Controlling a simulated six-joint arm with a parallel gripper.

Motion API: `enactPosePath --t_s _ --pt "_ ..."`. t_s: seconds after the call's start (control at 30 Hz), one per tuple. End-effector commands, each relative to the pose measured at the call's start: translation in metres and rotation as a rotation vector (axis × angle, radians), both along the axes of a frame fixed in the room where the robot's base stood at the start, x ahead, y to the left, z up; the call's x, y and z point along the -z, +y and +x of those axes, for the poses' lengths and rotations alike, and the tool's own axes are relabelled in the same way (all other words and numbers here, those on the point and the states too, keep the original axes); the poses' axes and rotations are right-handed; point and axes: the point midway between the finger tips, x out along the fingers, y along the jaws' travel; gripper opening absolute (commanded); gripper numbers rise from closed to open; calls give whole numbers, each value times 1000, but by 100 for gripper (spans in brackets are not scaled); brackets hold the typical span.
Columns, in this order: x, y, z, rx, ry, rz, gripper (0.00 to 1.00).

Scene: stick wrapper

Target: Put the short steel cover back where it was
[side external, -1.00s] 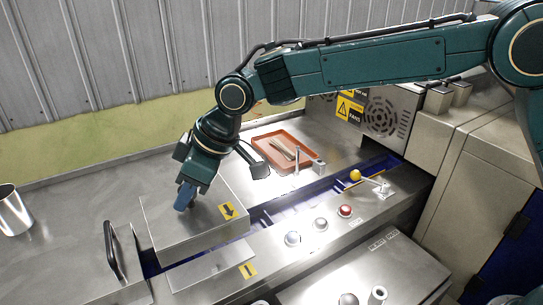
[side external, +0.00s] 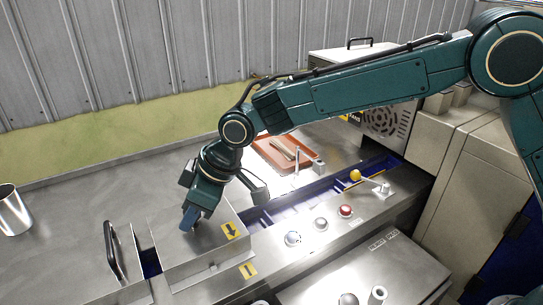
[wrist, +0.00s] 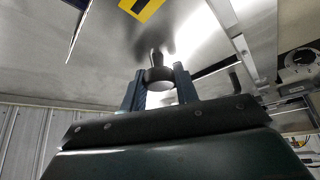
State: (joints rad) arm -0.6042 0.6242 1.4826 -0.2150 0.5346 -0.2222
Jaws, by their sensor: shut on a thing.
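The short steel cover (side external: 210,238) is a box-like metal piece with a yellow arrow label (side external: 231,231). It is across the blue channel (side external: 285,205) in the side view; I cannot tell whether it rests fully or hovers slightly. My gripper (side external: 188,222) is above its top, shut on its knob. In the wrist view the dark knob (wrist: 158,75) is between the two fingers of my gripper (wrist: 160,88), and the cover's steel top (wrist: 115,50) shows beyond. A yellow "I" label (side external: 248,270) is on the machine front near the arrow label.
A steel cover with a black handle (side external: 113,252) stands close at left, a blue gap (side external: 150,262) between. A red tray (side external: 262,150) lies behind. A yellow-ball lever (side external: 355,175) and buttons (side external: 345,211) are at right. A metal cup (side external: 12,212) is far left.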

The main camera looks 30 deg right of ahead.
Motion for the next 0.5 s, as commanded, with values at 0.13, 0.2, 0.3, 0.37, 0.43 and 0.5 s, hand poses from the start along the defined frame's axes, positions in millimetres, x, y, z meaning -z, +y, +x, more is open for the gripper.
enactPosePath --t_s 0.13,0.2,0.3,0.37,0.43,0.5 --pt "-3 1 1 0 -5 4 0" --pt "-2 1 1 0 -5 4 0" --pt "2 0 0 0 0 0 40" --pt "2 0 0 0 0 0 52" --pt "1 0 0 0 0 0 52" --pt "1 0 0 0 0 0 52"
